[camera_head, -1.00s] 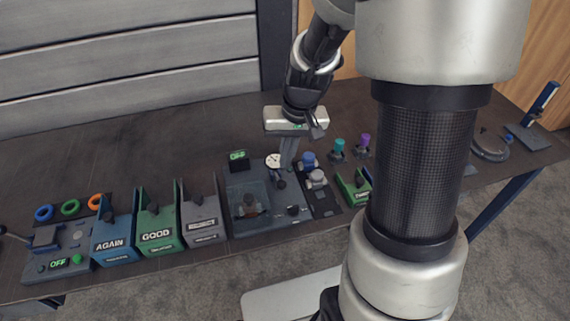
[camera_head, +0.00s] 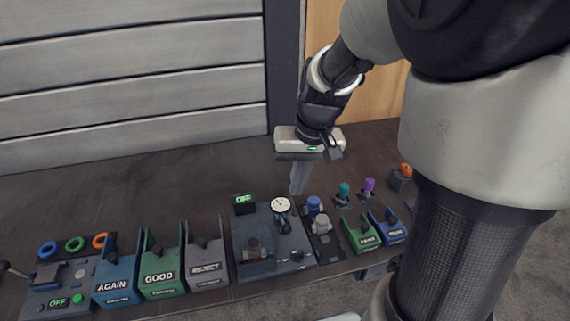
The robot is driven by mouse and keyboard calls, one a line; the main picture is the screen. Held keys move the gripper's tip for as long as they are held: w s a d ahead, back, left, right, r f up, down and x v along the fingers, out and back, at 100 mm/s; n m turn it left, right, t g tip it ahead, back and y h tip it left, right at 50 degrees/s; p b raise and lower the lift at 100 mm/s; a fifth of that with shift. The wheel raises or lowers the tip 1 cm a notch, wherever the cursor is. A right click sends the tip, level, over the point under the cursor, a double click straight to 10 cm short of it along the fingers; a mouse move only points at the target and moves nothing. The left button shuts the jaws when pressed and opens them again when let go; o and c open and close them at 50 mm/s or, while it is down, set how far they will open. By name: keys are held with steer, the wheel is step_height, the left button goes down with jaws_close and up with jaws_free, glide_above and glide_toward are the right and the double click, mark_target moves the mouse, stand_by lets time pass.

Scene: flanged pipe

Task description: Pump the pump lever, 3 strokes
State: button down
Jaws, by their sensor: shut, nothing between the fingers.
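My gripper (camera_head: 297,190) points down over the bench, behind the grey test station with the dial gauge. Its fingers are together and empty, apart from everything around them as far as I can see. A thin lever with a black knob (camera_head: 5,266) juts from the left side of the grey box with the green OFF display (camera_head: 57,302), at the far left edge and partly cut off. I cannot tell whether this is the pump lever. The upright blue-handled device at the far right of the earlier view does not show now.
Blue AGAIN (camera_head: 114,287), green GOOD (camera_head: 160,278) and grey REJECT (camera_head: 206,270) bins stand along the front. The grey station (camera_head: 256,264) carries a dial gauge (camera_head: 281,205). Small green (camera_head: 362,240) and blue (camera_head: 391,232) bins sit right. The bench's back left is clear.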

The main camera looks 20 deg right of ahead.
steer(key=shift+w, duration=0.1)
steer(key=w+d, duration=0.1)
steer(key=w+r+g+p, duration=0.1)
steer(key=w, duration=0.1)
steer(key=w+d+n+g, duration=0.1)
steer(key=w, duration=0.1)
steer(key=shift+d+r+y+p, duration=0.3)
steer(key=shift+r+p, duration=0.05)
steer(key=shift+p, duration=0.05)
steer(key=shift+f, duration=0.1)
glide_above(284, 224)
steer(key=w+d, duration=0.4)
step_height(284, 224, down, 10)
steer(key=s+a+f, duration=0.1)
steer(key=s+a, duration=0.1)
steer(key=s, duration=0.1)
steer(key=shift+f+b, duration=0.35)
steer(key=shift+f, duration=0.05)
steer(key=shift+f, duration=0.1)
